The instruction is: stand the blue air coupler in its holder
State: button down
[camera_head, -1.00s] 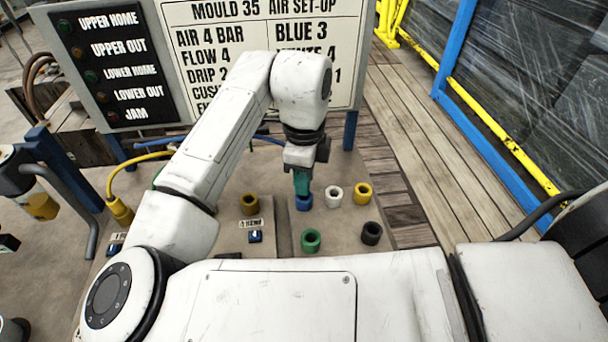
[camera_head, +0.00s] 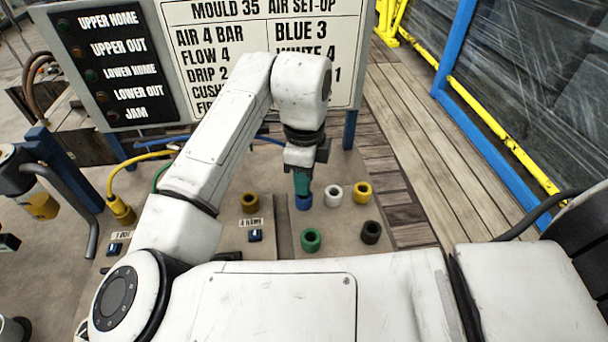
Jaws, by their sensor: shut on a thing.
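The blue air coupler (camera_head: 302,182) shows as a teal-blue upright piece below my gripper (camera_head: 303,168). My gripper is shut on it; the dark jaws hide its upper part. Its lower end meets the blue ring-shaped holder (camera_head: 304,202) on the bench plate. The holder's opening is hidden behind the coupler, so I cannot tell how deep the coupler sits in it.
A white cup (camera_head: 333,195) and a yellow cup (camera_head: 361,193) stand to the right, with a green cup (camera_head: 311,239) and a black cup (camera_head: 371,232) in front. A brass-coloured cup (camera_head: 249,202) stands left. A sign board (camera_head: 262,40) rises behind.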

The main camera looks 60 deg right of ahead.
jog(key=shift+f+b, duration=0.65)
jog(key=shift+f, duration=0.4)
dwell(0.7)
jog(key=shift+c, duration=2.2)
grip_release()
jog(key=shift+r+p, duration=3.15)
jog(key=shift+r, duration=0.65)
